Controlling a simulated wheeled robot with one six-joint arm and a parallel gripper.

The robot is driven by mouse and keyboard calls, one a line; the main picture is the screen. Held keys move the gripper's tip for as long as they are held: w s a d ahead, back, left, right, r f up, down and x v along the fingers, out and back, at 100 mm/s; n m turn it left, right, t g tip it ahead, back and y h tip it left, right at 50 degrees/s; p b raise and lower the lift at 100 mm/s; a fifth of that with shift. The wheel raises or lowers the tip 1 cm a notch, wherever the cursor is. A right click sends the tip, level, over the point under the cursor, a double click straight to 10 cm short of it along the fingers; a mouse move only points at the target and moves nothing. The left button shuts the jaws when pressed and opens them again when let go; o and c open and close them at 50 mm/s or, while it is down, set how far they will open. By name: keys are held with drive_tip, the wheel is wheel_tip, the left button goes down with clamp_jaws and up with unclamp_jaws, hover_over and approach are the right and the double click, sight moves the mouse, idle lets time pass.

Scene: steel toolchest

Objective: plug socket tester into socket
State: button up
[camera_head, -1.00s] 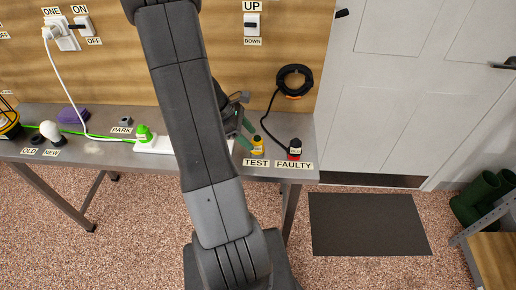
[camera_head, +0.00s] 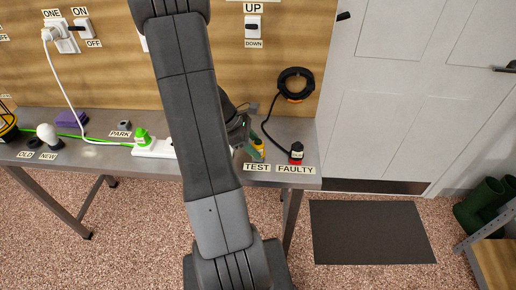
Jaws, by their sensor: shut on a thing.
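The socket tester, taken to be the small yellow block with a dark top (camera_head: 257,147), is at the bench's front edge by the TEST label. My gripper (camera_head: 252,146) is at the tester and shut on it; its fingers partly cover it. I cannot tell whether the tester touches the bench. A white double wall socket (camera_head: 66,38), labelled ONE, is at upper left with a white plug in its left side. A white socket strip (camera_head: 155,148) lies on the bench with a green plug (camera_head: 142,137) at its left end. My arm hides the strip's right part.
A black plug with a red base (camera_head: 296,153) stands by the FAULTY label, its cable rising to a coil (camera_head: 295,84) on the wall. A white bulb (camera_head: 47,134), a purple object (camera_head: 70,119) and a grey block by PARK (camera_head: 124,125) are on the steel bench (camera_head: 92,163).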

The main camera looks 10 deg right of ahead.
sight(258, 141)
drive_tip(key=shift+r+p, duration=0.55)
drive_tip(key=shift+r, duration=0.15)
idle(0.4)
drive_tip(key=shift+r+p, duration=0.3)
drive_tip(key=shift+r, duration=0.25)
clamp_jaws()
drive_tip(key=shift+r+p, duration=0.7)
drive_tip(key=shift+p, duration=0.05)
